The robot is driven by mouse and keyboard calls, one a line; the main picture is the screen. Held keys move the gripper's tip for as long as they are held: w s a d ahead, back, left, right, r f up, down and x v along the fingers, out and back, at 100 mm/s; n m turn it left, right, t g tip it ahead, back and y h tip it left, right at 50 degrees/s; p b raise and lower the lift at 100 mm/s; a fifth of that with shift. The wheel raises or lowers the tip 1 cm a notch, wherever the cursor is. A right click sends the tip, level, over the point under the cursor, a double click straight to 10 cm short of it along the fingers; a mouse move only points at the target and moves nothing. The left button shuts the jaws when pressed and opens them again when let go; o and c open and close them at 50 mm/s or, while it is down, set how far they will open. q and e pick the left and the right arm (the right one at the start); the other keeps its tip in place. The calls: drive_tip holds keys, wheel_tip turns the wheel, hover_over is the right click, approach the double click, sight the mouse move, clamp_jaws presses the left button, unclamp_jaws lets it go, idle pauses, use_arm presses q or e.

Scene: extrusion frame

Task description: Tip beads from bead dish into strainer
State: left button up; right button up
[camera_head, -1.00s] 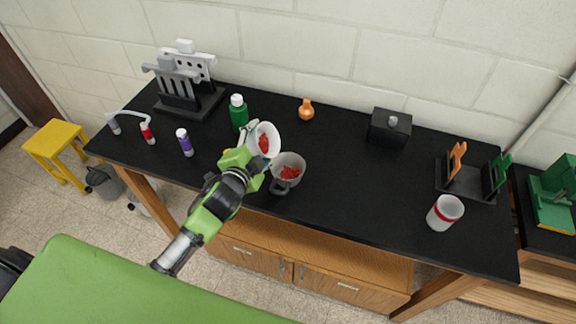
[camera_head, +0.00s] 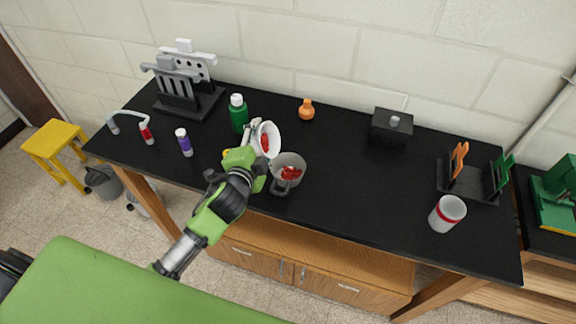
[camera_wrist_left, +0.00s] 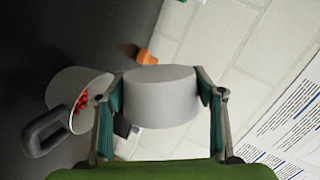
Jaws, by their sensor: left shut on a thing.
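My left gripper (camera_head: 250,140) is shut on the white bead dish (camera_head: 272,128). The dish is held above the table and tipped on its side, its opening towards the right, with red beads inside. In the left wrist view the dish (camera_wrist_left: 160,97) sits between both fingers, its outer base facing the camera. The strainer appears to be the grey cup with a handle (camera_head: 299,163), upright on the table just right of and below the dish. Red beads lie inside it; it also shows in the left wrist view (camera_wrist_left: 62,92). My right gripper is out of view.
A green bottle (camera_head: 238,114) stands close behind the gripper, and a purple-labelled bottle (camera_head: 184,143) to its left. An orange flask (camera_head: 306,110) and a black box (camera_head: 391,128) stand farther back. The table's middle right is clear.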

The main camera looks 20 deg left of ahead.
use_arm(q)
drive_tip(key=shift+s+d, duration=0.1)
drive_tip(key=shift+d, duration=0.05)
drive_tip(key=shift+f+m+y+b, duration=0.2)
drive_tip(key=shift+m+y+b, duration=0.1)
drive_tip(key=shift+b, duration=0.15)
drive_tip(key=shift+d, duration=0.15)
drive_tip(key=shift+f+m+b, duration=0.15)
drive_tip(key=shift+m+b, duration=0.15)
drive_tip(key=shift+b, duration=0.1)
drive_tip(key=shift+d+r, duration=0.2)
drive_tip(key=shift+d, duration=0.3)
drive_tip(key=shift+m, duration=0.3)
